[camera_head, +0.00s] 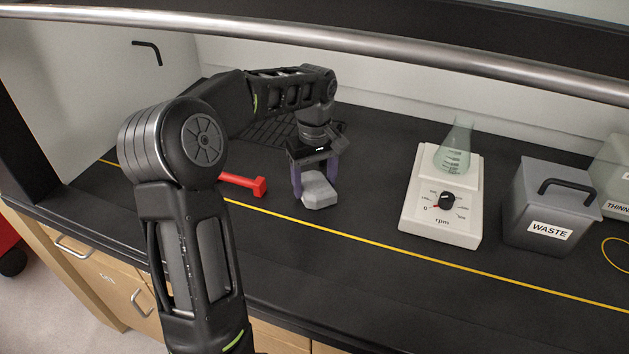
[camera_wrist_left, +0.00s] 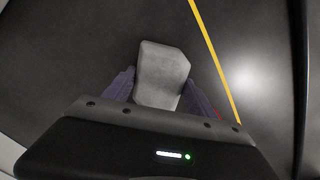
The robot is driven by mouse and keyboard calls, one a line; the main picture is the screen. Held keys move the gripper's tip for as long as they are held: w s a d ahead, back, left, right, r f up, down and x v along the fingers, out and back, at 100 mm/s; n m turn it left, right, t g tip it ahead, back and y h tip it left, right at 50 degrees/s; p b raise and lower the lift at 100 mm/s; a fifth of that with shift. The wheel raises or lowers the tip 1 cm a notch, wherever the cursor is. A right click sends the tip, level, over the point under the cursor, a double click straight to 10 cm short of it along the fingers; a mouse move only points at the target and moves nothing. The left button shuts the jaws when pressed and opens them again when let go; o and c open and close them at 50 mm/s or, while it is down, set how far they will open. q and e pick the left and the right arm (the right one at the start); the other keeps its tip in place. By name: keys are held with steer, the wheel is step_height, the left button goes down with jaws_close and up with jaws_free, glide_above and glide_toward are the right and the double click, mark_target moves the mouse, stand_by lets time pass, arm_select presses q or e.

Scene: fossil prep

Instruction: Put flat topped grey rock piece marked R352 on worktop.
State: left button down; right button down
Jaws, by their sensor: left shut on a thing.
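The grey rock piece (camera_head: 319,190) is between the purple fingers of my left gripper (camera_head: 315,182), at the middle of the black worktop (camera_head: 360,224), behind the yellow line. The left gripper points down and is shut on the rock. In the left wrist view the rock (camera_wrist_left: 162,75) shows a flat, pale face between the two fingers (camera_wrist_left: 155,92). I cannot read any mark on it. I cannot tell whether its underside touches the worktop. My right gripper is not in view.
A red tool (camera_head: 245,183) lies just left of the rock. A stirrer (camera_head: 440,210) with a flask (camera_head: 454,150) stands to the right, then a grey waste bin (camera_head: 545,205). A metal bar (camera_head: 330,38) crosses above. The worktop between rock and stirrer is clear.

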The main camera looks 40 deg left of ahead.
mark_target(314, 182)
arm_select(q)
steer(key=shift+f, duration=0.15)
steer(key=shift+c, duration=1.4)
jaws_free()
steer(key=shift+r+p, duration=0.3)
steer(key=shift+r, duration=3.6)
